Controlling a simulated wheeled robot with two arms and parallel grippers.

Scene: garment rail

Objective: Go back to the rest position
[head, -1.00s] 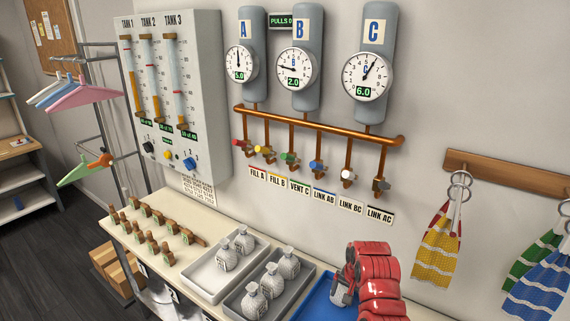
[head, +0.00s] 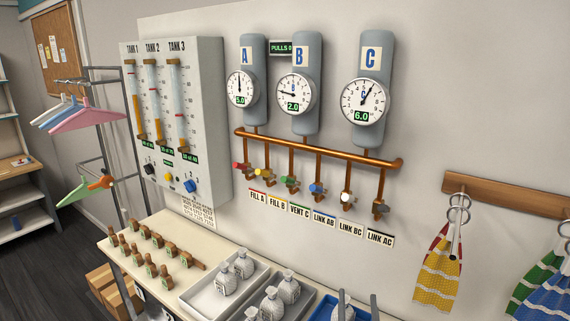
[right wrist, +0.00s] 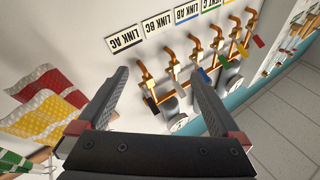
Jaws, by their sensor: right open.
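My right gripper (head: 357,299) shows at the bottom edge of the head view, only its two grey fingers in frame, over the blue tray (head: 322,308). In the right wrist view the right gripper (right wrist: 160,76) has its fingers wide apart with nothing between them; the wall with valves and labels lies beyond. My left gripper is not in view. The garment rail (head: 98,78) stands at the left with white, blue and pink hangers (head: 85,121) and a green and orange hanger (head: 84,190).
Copper piping (head: 318,149) with valves and gauges is on the wall. Striped cloths (head: 436,275) hang from a wooden rack (head: 510,196) at right.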

